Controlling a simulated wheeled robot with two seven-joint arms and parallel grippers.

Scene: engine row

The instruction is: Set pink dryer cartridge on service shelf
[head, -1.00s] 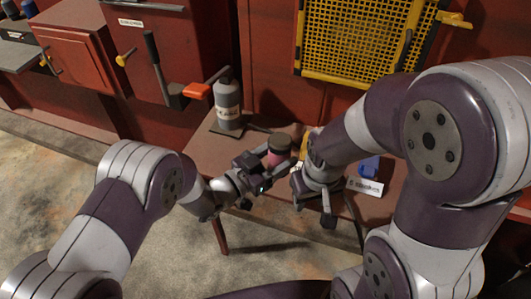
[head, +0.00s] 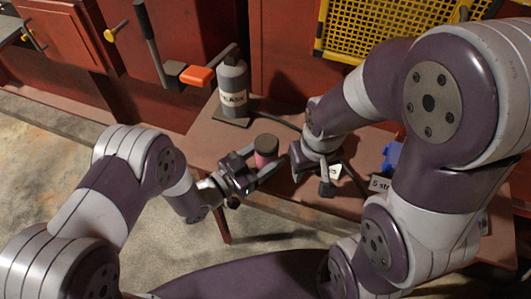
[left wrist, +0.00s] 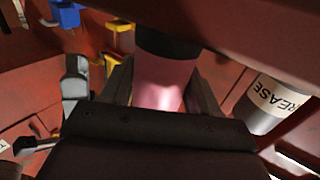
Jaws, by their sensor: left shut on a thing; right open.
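The pink dryer cartridge (head: 266,158) has a dark cap and stands roughly upright in my left gripper (head: 262,168), which is shut on it. In the left wrist view the pink body (left wrist: 165,82) sits between the two dark fingers, its dark end at the top. In the head view they are over the front part of a reddish-brown shelf-like surface (head: 208,140). I cannot tell whether the cartridge touches it. My right gripper (head: 312,175) is open, just right of the cartridge, and partly hidden by its own wrist.
Yellow mesh (head: 375,28) hangs behind.

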